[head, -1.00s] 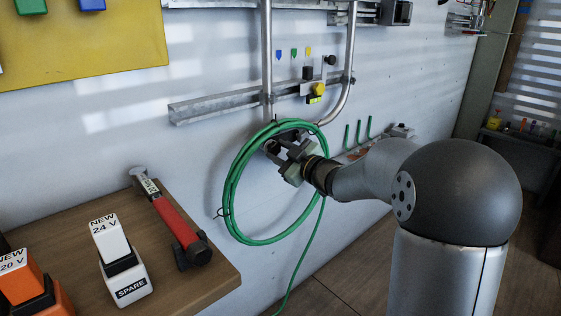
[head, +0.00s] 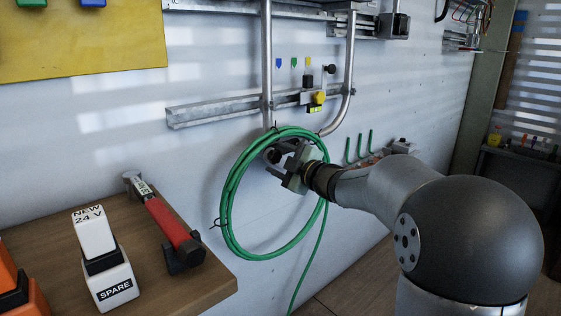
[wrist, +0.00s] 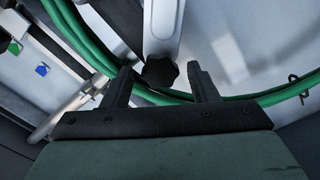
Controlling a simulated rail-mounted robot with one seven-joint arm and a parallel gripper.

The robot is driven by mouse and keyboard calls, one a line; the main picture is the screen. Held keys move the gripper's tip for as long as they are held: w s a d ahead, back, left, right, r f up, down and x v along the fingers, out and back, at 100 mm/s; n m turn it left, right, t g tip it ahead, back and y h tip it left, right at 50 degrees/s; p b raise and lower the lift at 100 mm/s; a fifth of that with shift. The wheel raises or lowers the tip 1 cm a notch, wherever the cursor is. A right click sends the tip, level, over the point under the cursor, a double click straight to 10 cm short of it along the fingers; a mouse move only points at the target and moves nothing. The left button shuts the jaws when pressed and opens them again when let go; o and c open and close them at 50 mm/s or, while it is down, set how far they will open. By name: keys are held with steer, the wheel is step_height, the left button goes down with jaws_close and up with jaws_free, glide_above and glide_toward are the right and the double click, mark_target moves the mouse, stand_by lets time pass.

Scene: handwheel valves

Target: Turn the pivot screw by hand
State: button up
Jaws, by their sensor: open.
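The pivot screw looks like a black lobed knob (wrist: 160,72) on a pale metal arm (wrist: 162,25) in the wrist view. In the head view, a dark round knob (head: 272,156) shows inside the upper part of the green hose coil, partly hidden by my gripper (head: 283,160). My gripper is open. In the wrist view its two dark fingers (wrist: 160,84) stand to the left and right of the knob, with gaps on both sides. Whether the fingertips reach past the knob in depth I cannot tell.
The green hose coil (head: 229,205) hangs on the wall around my gripper and passes close behind the fingers. Metal pipes (head: 267,75) and a rail (head: 210,113) lie above. A wooden bench (head: 140,290) at lower left holds a red-handled tool (head: 172,222) and boxes.

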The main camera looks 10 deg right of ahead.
steer(key=shift+v, duration=3)
steer(key=p+v, duration=0.4)
steer(key=v, duration=1.3)
step_height(320, 180, up, 9)
steer(key=w+d+m+g+h+p, duration=0.25)
steer(key=m+h+p, duration=0.75)
steer(key=p, duration=0.5)
steer(key=s+a+m+g+p, duration=0.3)
steer(key=s+a+g+p, duration=0.3)
steer(key=s, duration=0.5)
steer(key=s+a+r+m+g+y+p, duration=0.1)
steer(key=s+a+m+g+p, duration=0.3)
steer(key=s+a+g+p, duration=0.3)
steer(key=s+a+p, duration=0.1)
steer(key=s+a, duration=0.1)
steer(key=s, duration=0.2)
steer(key=shift+p, duration=0.3)
steer(key=shift+w, duration=0.1)
